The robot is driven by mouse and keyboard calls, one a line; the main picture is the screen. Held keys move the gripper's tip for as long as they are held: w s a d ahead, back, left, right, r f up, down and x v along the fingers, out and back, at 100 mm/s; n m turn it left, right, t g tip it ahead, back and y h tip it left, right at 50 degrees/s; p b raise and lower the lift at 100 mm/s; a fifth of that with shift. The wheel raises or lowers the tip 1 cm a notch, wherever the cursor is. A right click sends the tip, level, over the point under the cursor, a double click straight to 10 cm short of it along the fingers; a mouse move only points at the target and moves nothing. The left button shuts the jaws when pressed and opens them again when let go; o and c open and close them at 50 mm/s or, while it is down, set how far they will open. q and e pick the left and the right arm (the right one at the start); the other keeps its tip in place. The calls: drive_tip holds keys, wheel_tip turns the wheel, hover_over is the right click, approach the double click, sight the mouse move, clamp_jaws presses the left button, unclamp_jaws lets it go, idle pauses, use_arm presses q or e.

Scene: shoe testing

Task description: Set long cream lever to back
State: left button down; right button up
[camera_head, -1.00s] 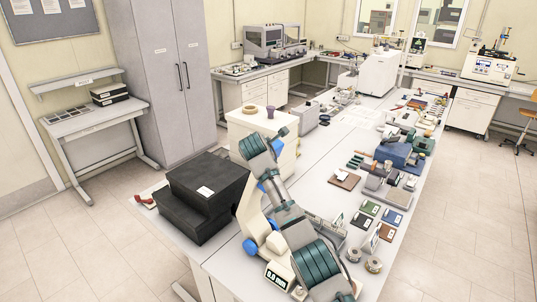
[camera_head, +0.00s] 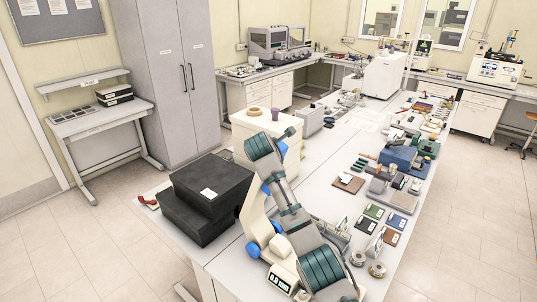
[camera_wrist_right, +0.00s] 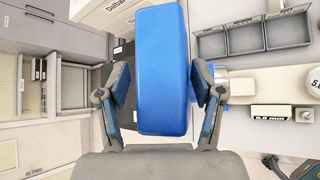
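A cream device with a 0.0 mm display (camera_head: 280,282) stands at the near end of the long bench. A tall cream part (camera_head: 256,213) rises beside it, with a blue rounded end (camera_head: 251,248); my arm partly covers it, so I cannot tell where the lever starts. In the right wrist view, a large blue block (camera_wrist_right: 161,70) lies between the fingers of my right gripper (camera_wrist_right: 162,85). The display also shows in that view (camera_wrist_right: 272,114). My right gripper is hidden in the head view; my left is not seen.
A black stepped case (camera_head: 205,197) stands to the left of the cream part. A cream cabinet (camera_head: 247,133) stands behind my arm. Small cards, spools (camera_head: 377,269) and tools crowd the bench's right side. Grey bins (camera_wrist_right: 247,37) show in the right wrist view.

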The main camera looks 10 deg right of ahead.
drive_tip(key=v, duration=1)
drive_tip(key=shift+a, duration=0.2)
drive_tip(key=shift+s, duration=0.1)
